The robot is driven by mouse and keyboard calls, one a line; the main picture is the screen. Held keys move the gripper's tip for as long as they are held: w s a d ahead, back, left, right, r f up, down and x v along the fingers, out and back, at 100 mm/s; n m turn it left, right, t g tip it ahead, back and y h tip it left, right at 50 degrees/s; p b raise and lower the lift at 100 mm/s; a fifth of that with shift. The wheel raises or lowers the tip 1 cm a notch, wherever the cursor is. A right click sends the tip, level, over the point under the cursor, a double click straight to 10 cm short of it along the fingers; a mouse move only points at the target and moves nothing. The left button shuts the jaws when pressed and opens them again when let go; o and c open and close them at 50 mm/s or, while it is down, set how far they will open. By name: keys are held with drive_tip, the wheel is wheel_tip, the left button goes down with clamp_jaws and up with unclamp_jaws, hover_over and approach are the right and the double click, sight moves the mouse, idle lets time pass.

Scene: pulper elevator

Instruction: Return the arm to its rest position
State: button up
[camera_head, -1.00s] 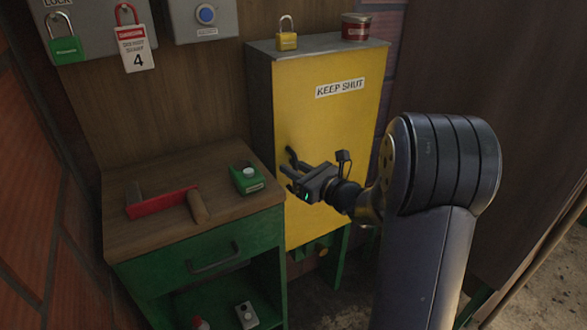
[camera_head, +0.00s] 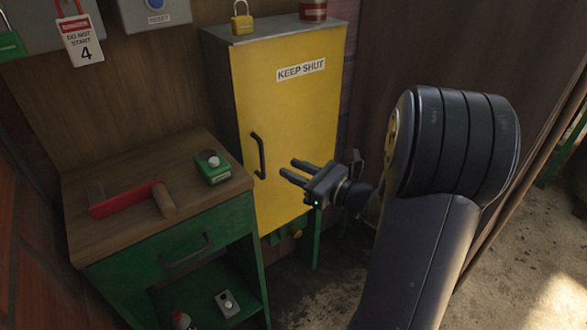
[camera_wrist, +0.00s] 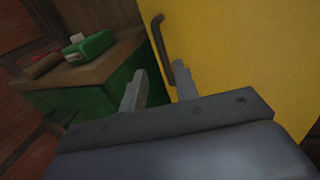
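My gripper (camera_head: 297,173) is open and empty in the head view, in front of the lower right part of the yellow cabinet door (camera_head: 295,115). Its two fingers are apart and point left toward the black door handle (camera_head: 259,155), with a gap between them and the handle. My arm reaches in from the lower right, bent at the large dark joint. In the wrist view the two fingers (camera_wrist: 160,90) are spread with nothing between them. The handle (camera_wrist: 160,45) shows beyond the fingertips. The cabinet door looks closed.
A wooden-topped green bench (camera_head: 120,225) stands left of the cabinet. On it are a red-and-wood tool (camera_head: 128,199) and a green box (camera_head: 212,167). A grey button box (camera_head: 227,303) sits on its lower shelf. A yellow padlock (camera_head: 242,18) and red tin (camera_head: 313,9) are on the cabinet.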

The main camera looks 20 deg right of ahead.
drive_tip(key=shift+w, duration=0.1)
hover_over(264, 174)
drive_tip(key=shift+w, duration=0.45)
drive_tip(key=shift+r, duration=0.15)
idle(0.4)
